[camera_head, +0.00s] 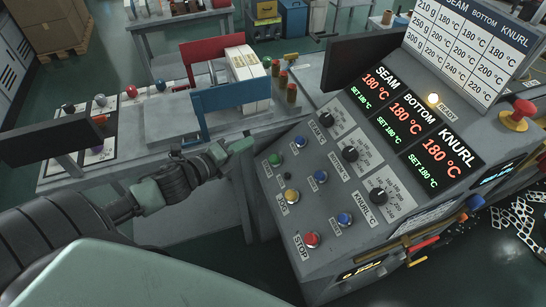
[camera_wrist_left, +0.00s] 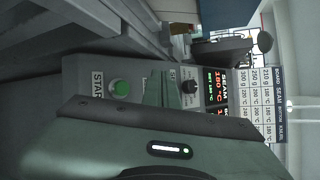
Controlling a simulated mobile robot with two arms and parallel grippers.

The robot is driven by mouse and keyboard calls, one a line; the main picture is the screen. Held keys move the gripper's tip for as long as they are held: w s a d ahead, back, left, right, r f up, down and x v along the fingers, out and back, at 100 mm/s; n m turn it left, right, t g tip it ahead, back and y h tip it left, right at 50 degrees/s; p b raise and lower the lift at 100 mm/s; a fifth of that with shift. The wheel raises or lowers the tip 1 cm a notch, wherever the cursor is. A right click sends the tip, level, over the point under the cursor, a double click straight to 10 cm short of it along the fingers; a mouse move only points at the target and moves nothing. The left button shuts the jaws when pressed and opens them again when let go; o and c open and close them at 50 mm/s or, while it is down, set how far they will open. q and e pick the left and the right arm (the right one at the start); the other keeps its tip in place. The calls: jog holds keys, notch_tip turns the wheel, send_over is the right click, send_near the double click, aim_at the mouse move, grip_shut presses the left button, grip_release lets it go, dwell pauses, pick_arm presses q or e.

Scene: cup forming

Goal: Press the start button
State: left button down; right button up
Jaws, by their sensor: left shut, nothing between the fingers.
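The green start button (camera_head: 275,160) is on the upper left of the sloped grey control panel (camera_head: 262,196). In the left wrist view the green button (camera_wrist_left: 120,87) shows in full beside its START label. My left gripper (camera_head: 242,146) is shut and empty. Its fingertips are at the panel's left edge, up and left of the button in the head view. They appear apart from it, though the exact gap is hard to judge. In the wrist view a finger (camera_wrist_left: 154,88) shows just right of the button. My right gripper is not in view.
Blue buttons (camera_head: 300,142), a yellow button (camera_head: 292,196), a red STOP button (camera_head: 311,239) and black knobs (camera_head: 350,154) share the panel. The displays (camera_head: 413,117) read 180 °C and the READY lamp (camera_head: 433,100) glows. A workbench (camera_head: 140,150) stands left.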

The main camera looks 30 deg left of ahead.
aim_at(274, 159)
pick_arm(q)
jog(key=shift+w+d+f+b, duration=0.55)
jog(key=shift+w+f+b, duration=0.1)
jog(key=shift+f+b, duration=0.6)
jog(key=shift+w+d+f+b, duration=0.55)
jog(key=shift+w+f+b, duration=0.15)
jog(key=shift+f+b, duration=0.55)
jog(key=shift+w+d+f+b, duration=0.55)
jog(key=shift+w+f+b, duration=0.1)
jog(key=shift+f+b, duration=0.6)
jog(key=shift+w+d+f, duration=0.2)
jog(key=shift+w+d+f+b, duration=0.15)
jog(key=shift+w+f+b, duration=0.05)
jog(key=shift+f+b, duration=0.2)
dwell(0.5)
jog(key=shift+s+a+r+p, duration=0.3)
jog(key=shift+s+r+p, duration=0.1)
jog(key=shift+r+p, duration=0.45)
jog(key=shift+f, duration=0.1)
